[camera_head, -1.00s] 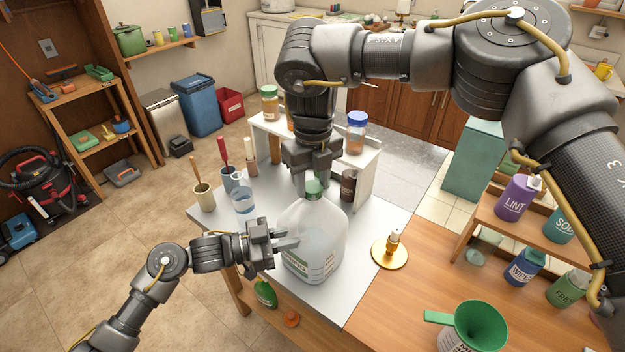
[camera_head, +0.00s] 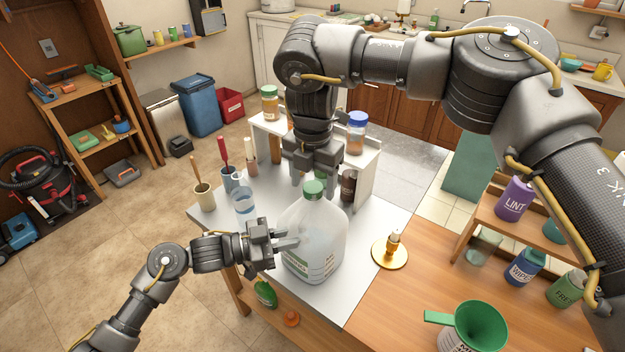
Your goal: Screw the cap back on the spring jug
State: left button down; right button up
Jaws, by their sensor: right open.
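The spring jug (camera_head: 318,247) is a large clear plastic jug standing upright on the white table. Its green cap (camera_head: 313,188) sits on the neck and looks level; how tightly it is threaded cannot be seen. My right gripper (camera_head: 312,177) is open, pointing down, just above and behind the cap, with nothing between its fingers. My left gripper (camera_head: 289,241) comes in from the left with its fingers at the jug's left side. The jug's handle is not clear there, so I cannot tell whether these fingers close on it.
A white riser (camera_head: 366,175) with jars stands behind the jug. A clear cup (camera_head: 243,203) and tool holders stand on the left. A brass candle holder (camera_head: 390,251) is right of the jug, and a green funnel (camera_head: 478,328) is at the front right. Bare white table lies in front of the holder.

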jog(key=shift+r, duration=0.1)
notch_tip(320, 180, up, 12)
dwell(0.5)
pick_arm(q)
jog(key=c, duration=1.2)
grip_release()
jog(key=shift+c, duration=0.2)
jog(key=b+v, duration=0.2)
jog(key=v, duration=0.9)
jog(key=shift+b, duration=0.3)
pick_arm(e)
jog(key=shift+f, duration=1.4)
